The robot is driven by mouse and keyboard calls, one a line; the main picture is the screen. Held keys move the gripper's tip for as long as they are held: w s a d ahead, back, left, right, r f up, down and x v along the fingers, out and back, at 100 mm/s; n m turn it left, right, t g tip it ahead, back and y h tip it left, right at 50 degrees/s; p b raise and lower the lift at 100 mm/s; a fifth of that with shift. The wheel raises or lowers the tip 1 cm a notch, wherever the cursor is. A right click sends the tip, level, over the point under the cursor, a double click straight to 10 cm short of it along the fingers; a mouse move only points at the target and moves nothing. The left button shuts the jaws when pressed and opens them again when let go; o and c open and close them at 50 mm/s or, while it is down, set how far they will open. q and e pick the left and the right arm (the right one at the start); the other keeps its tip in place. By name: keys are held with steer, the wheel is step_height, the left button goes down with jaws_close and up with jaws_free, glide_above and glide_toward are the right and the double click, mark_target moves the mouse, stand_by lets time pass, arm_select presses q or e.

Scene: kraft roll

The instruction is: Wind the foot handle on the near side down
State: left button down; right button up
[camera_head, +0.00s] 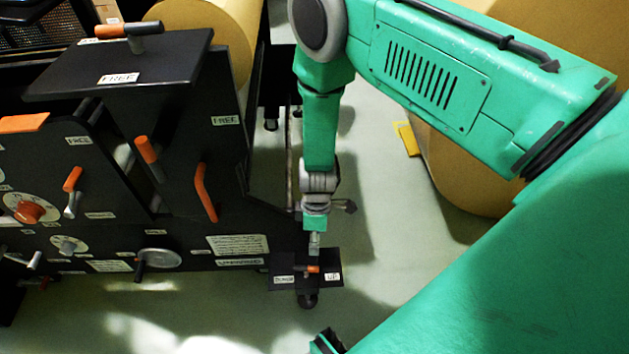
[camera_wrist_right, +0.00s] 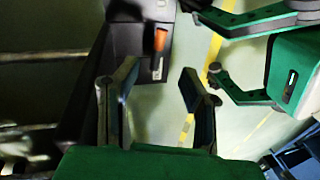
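The foot handle (camera_head: 312,269) is a small orange grip on a black plate (camera_head: 325,283) with a DOWN label at left and an UP label at right. The plate sits low at the near right corner of the black machine. My right gripper (camera_head: 315,243) points down just above the handle. In the right wrist view the right gripper's fingers (camera_wrist_right: 158,90) are apart with nothing between them; the orange handle (camera_wrist_right: 160,40) stands beyond their tips, apart from them. A second green gripper, my left (camera_wrist_right: 205,42), shows there with its fingers spread and empty.
The black machine (camera_head: 225,185) with several orange handles and labels fills the left. A large brown roll (camera_head: 460,165) stands on the floor at right, behind my right arm. Open green floor (camera_head: 375,245) lies right of the plate.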

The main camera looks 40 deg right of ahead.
mark_target(315, 267)
steer(key=f+b, duration=0.1)
steer(key=f, duration=0.2)
steer(key=s+a+f+b, duration=0.1)
steer(key=f, duration=0.3)
steer(key=f+b, duration=0.2)
steer(key=f, duration=0.1)
steer(key=shift+s+a+f, duration=0.15)
steer(key=shift+s+f, duration=0.15)
steer(key=shift+f, duration=0.1)
jaws_close()
